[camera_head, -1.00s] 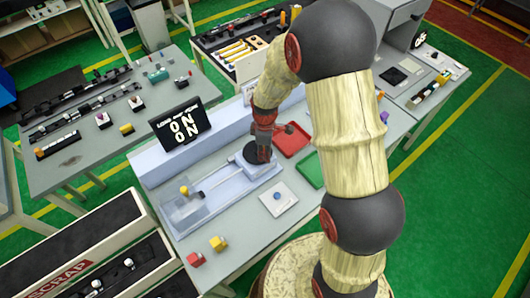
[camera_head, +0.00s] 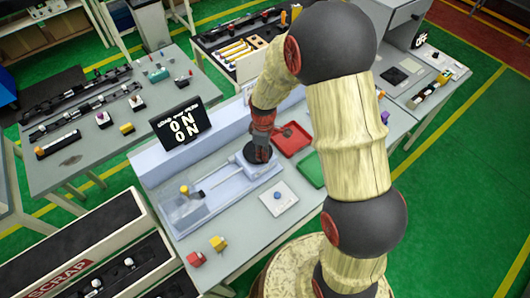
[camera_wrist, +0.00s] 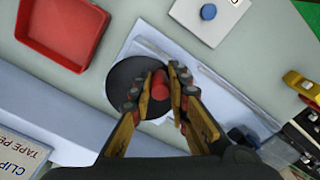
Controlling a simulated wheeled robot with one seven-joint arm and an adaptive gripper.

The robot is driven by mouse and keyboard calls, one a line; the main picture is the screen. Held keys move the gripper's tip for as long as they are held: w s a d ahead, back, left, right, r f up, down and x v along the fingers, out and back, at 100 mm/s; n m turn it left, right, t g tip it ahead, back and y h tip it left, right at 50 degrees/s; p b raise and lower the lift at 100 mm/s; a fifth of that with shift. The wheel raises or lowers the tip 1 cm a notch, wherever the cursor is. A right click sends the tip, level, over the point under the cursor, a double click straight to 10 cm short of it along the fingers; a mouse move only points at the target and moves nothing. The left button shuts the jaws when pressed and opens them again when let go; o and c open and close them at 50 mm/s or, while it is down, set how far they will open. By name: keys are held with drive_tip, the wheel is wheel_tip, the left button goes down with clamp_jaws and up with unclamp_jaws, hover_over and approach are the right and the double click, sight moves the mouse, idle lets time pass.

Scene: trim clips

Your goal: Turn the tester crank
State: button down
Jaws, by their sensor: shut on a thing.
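The tester is a pale blue-grey fixture (camera_head: 185,213) on the bench, with a black round crank disc (camera_head: 257,153) at its right end. In the wrist view the black disc (camera_wrist: 130,88) carries a red knob (camera_wrist: 159,86). My gripper (camera_wrist: 159,90) is shut on the red knob, one finger on each side of it. In the head view my gripper (camera_head: 260,141) stands over the disc and hides much of it. A clear-covered section with a yellow piece (camera_head: 184,190) is at the tester's left end.
A red tray (camera_head: 292,139) and a green tray (camera_head: 311,170) lie right of the tester. A white plate with a blue button (camera_head: 278,196) is in front. Red and yellow blocks (camera_head: 217,243) sit at the front left. A scrap bin (camera_head: 75,270) stands left.

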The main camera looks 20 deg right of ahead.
sight(247, 156)
drive_tip(key=a+m, duration=0.1)
drive_tip(key=m, duration=0.3)
drive_tip(key=shift+a, duration=0.4)
drive_tip(key=m, duration=0.1)
drive_tip(key=a+m, duration=0.1)
drive_tip(key=m, duration=0.3)
drive_tip(key=shift+w+a+b, duration=0.35)
drive_tip(key=m, duration=0.2)
drive_tip(key=w+a+m, duration=0.1)
drive_tip(key=m, duration=0.1)
drive_tip(key=shift+w+a+m, duration=0.15)
drive_tip(key=shift+m, duration=0.15)
drive_tip(key=shift+w+a+m, duration=0.2)
drive_tip(key=shift+w+m, duration=0.2)
drive_tip(key=shift+m, duration=0.7)
drive_tip(key=shift+w+a+m, duration=0.15)
drive_tip(key=shift+w+m, duration=0.25)
drive_tip(key=shift+m, duration=0.7)
drive_tip(key=shift+b, duration=0.3)
drive_tip(key=c, duration=1.7)
unclamp_jaws()
